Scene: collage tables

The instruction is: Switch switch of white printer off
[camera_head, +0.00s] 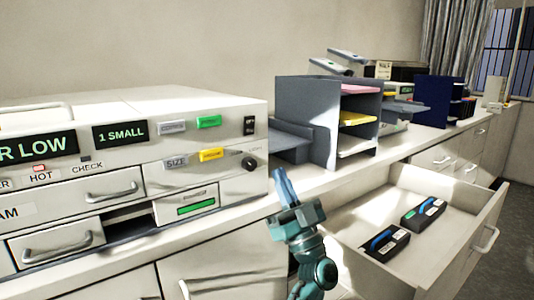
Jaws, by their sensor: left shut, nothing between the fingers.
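The white printer (225,145) stands on the counter at the left, with displays, buttons and drawers on its front. A small dark rocker switch (249,125) is at the upper right of its front, above a round black knob (250,162). I cannot tell which way the switch is set. My left gripper (280,178) points upward, shut and empty, to the right of and below the switch. It appears apart from the printer. My right gripper is not in view.
A grey shelf (305,110) with coloured paper trays stands right of the printer. An open drawer (360,218) at the right holds two black cartridges (385,243). A dark blue rack (431,100) stands farther back on the counter.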

